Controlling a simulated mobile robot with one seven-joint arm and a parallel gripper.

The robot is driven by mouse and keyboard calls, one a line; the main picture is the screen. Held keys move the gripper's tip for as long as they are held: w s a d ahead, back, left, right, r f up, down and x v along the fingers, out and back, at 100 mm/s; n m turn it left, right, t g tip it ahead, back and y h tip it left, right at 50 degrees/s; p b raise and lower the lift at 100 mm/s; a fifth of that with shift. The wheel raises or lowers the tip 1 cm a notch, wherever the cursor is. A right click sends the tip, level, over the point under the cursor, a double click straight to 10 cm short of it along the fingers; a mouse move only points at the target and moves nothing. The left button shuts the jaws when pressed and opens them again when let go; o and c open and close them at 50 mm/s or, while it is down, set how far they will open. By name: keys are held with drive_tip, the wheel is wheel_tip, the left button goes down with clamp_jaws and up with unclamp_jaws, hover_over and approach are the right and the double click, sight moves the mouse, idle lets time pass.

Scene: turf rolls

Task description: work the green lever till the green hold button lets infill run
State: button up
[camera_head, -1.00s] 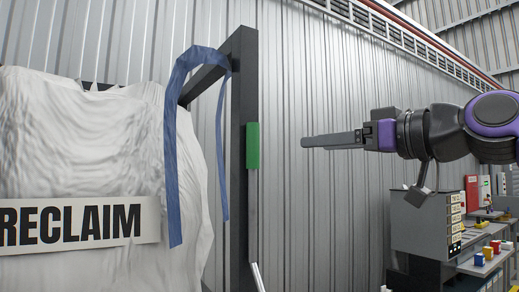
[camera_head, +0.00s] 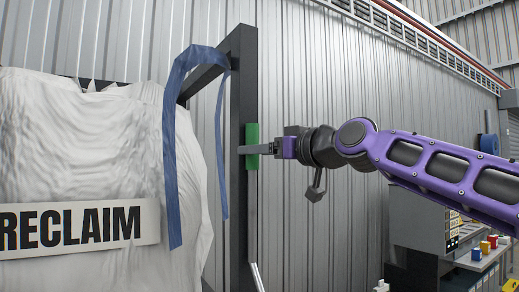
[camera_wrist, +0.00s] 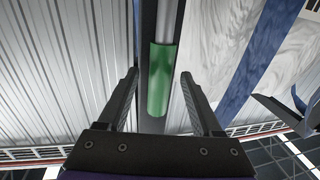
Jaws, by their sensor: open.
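The green lever grip (camera_head: 252,140) stands upright along the dark post (camera_head: 240,190) of the bag frame in the head view. In the wrist view the green grip (camera_wrist: 160,80) sits on a grey rod, between my two fingers. My gripper (camera_head: 250,150) is open and its fingers reach across the green grip in the head view. In the wrist view my gripper (camera_wrist: 158,98) has a clear gap on each side of the grip. I cannot tell whether either finger touches it. I see no green hold button.
A white bulk bag labelled RECLAIM (camera_head: 90,130) hangs at left with a blue strap (camera_head: 172,150) close to the post. A grey bench (camera_head: 470,260) with small coloured blocks stands at lower right. The corrugated wall lies behind.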

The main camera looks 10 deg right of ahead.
clamp_jaws()
idle(0.4)
idle(1.1)
